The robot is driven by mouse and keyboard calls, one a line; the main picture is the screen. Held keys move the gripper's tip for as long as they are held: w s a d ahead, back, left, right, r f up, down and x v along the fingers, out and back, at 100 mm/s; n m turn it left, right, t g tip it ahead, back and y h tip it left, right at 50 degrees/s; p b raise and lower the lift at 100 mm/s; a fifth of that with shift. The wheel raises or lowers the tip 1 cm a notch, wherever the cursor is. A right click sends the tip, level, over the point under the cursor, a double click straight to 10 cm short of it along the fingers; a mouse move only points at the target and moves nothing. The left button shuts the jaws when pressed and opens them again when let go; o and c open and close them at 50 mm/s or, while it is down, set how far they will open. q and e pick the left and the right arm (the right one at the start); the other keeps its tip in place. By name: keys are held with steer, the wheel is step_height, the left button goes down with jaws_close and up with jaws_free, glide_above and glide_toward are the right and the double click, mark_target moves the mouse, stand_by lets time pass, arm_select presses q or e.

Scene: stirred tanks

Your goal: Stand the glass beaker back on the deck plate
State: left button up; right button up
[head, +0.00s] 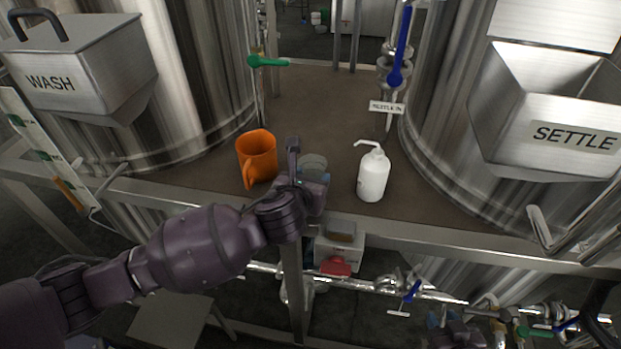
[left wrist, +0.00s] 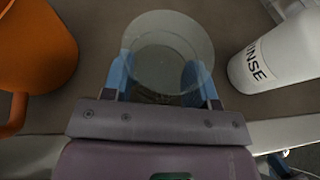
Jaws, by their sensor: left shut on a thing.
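The clear glass beaker (head: 314,161) is at the front of the brown deck plate (head: 320,105), between the orange jug and the white bottle. In the left wrist view the beaker (left wrist: 168,45) shows its round rim and looks roughly upright. My left gripper (head: 310,182) is shut on it, with a blue finger pad on each side in the left wrist view (left wrist: 160,80). The gripper hides the beaker's lower part, so I cannot tell whether its base touches the plate. My right gripper (head: 455,332) is low at the bottom right, small and partly hidden among pipes, apart from the beaker.
The orange jug (head: 257,157) stands close on the left, and the white rinse bottle (head: 373,173) on the right. Large steel tanks with WASH (head: 80,70) and SETTLE (head: 550,120) bins flank the plate. A metal rail (head: 420,233) edges its front. The plate behind the beaker is clear.

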arm_select(q)
steer(key=o, duration=1)
steer(key=shift+r, duration=0.15)
steer(key=v, duration=1.2)
